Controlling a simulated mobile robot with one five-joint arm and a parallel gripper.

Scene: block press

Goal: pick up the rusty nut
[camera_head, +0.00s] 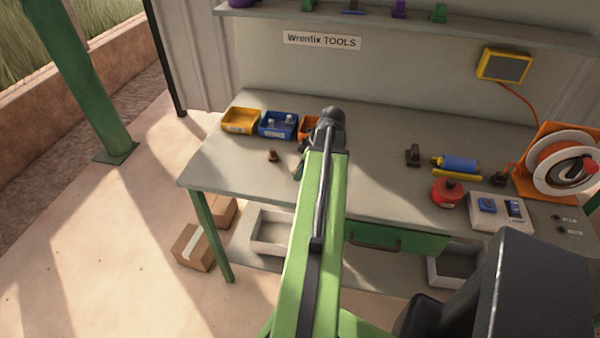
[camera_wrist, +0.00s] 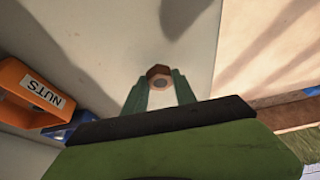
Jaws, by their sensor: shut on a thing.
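The rusty nut (camera_wrist: 158,71), brown and six-sided with a grey round middle, shows in the wrist view between the tips of my gripper (camera_wrist: 160,88). The two green fingers are shut on its sides. The grey bench top lies behind it; I cannot tell the height above it. In the head view a green part of my gripper (camera_head: 299,171) shows beside my arm, and my arm hides the rest.
An orange bin labelled NUTS (camera_wrist: 38,92) stands left in the wrist view. Yellow (camera_head: 240,121) and blue (camera_head: 278,125) bins stand at the bench's back left. A red spool (camera_head: 447,193) and cable reel (camera_head: 560,162) are right.

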